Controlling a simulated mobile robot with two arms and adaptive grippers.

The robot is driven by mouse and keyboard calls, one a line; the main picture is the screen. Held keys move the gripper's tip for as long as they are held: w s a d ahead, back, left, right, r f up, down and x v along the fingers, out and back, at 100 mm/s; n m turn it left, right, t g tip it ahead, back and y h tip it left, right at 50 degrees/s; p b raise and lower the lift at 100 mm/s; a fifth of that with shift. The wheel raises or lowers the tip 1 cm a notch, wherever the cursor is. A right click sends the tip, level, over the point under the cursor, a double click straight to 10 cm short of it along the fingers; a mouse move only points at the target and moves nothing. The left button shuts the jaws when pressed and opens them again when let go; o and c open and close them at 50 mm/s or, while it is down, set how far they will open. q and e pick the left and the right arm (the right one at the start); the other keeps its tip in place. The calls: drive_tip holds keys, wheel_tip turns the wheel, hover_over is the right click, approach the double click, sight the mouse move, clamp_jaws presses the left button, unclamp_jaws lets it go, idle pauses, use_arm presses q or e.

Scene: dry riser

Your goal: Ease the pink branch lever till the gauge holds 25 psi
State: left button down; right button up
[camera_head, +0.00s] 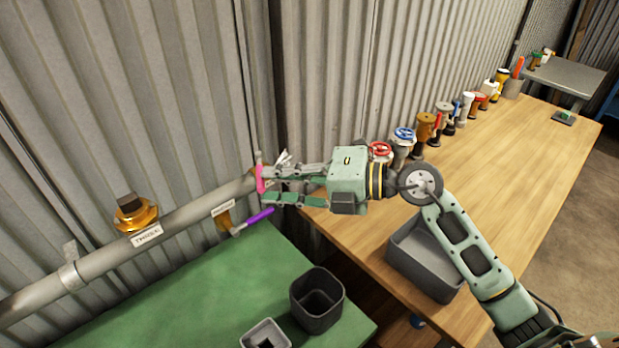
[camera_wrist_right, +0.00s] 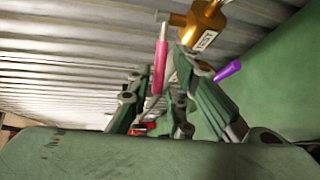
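The pink branch lever (camera_head: 260,178) stands roughly upright at the right end of the grey pipe. It also shows in the right wrist view (camera_wrist_right: 159,68), between the fingers. My right gripper (camera_head: 267,186) is at the lever, its two green fingers apart with the lever near their tips. I cannot tell whether a finger touches it. The pipe (camera_head: 190,215) runs along the corrugated wall. No gauge face can be read in either view. My left gripper is out of view.
A brass fitting (camera_head: 137,213) with a dark cap sits on the pipe. Dark bins (camera_head: 318,298) stand on the green surface below. A grey tray (camera_head: 425,262) lies under my right arm. Several valves and fittings line the back of the wooden bench (camera_head: 500,190).

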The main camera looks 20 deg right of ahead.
drive_tip(key=v, duration=0.8)
drive_tip(key=shift+s, duration=0.15)
